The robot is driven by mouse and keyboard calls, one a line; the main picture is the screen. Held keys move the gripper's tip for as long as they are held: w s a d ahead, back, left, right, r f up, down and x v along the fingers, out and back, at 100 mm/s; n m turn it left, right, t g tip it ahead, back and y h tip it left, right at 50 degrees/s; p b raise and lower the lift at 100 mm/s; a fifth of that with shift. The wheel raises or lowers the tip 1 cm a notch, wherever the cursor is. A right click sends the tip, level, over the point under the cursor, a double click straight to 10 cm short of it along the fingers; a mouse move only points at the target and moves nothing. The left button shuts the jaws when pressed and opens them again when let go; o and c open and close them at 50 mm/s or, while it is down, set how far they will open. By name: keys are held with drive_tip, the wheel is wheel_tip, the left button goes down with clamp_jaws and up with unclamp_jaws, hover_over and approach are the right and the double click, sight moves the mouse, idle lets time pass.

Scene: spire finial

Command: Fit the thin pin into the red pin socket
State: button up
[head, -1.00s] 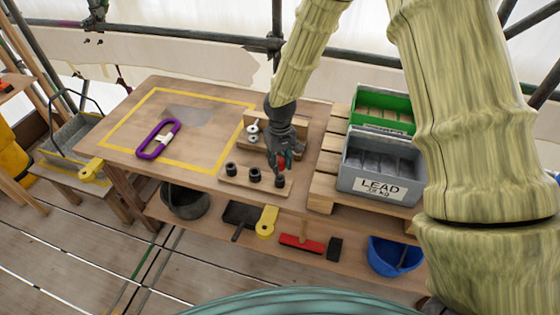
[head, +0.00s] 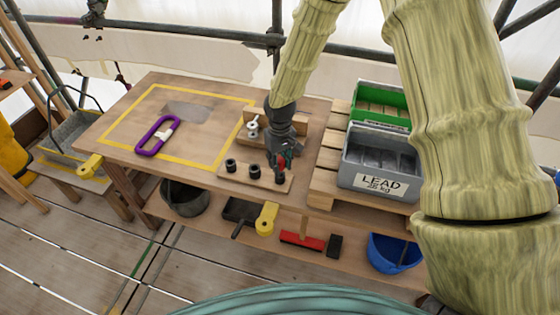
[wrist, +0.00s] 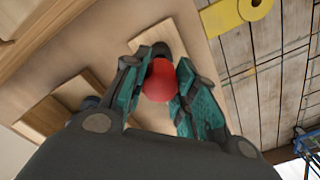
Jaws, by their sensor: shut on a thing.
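My gripper (head: 284,165) is shut on a red round knob, which I take to be the head of the thin pin (wrist: 160,80). It is pinched between both fingertips in the wrist view. The pin's shaft is hidden below the knob. A wooden board (head: 238,175) carries three black sockets in a row. The gripper is over the rightmost socket (head: 280,178), and a dark socket (wrist: 161,50) shows just beyond the knob in the wrist view. I see no red on the sockets, and cannot tell whether the pin is inside one.
A wooden rack with grey-headed pins (head: 252,125) stands behind the board. A grey LEAD crate (head: 380,184) and a green crate (head: 388,92) stand to the right.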

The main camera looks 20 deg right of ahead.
drive_tip(key=shift+f+b, duration=0.3)
drive_tip(key=shift+f, duration=0.35)
drive_tip(key=o, duration=1.1)
wheel_tip(320, 180, up, 12)
drive_tip(key=shift+f, duration=0.1)
idle(0.4)
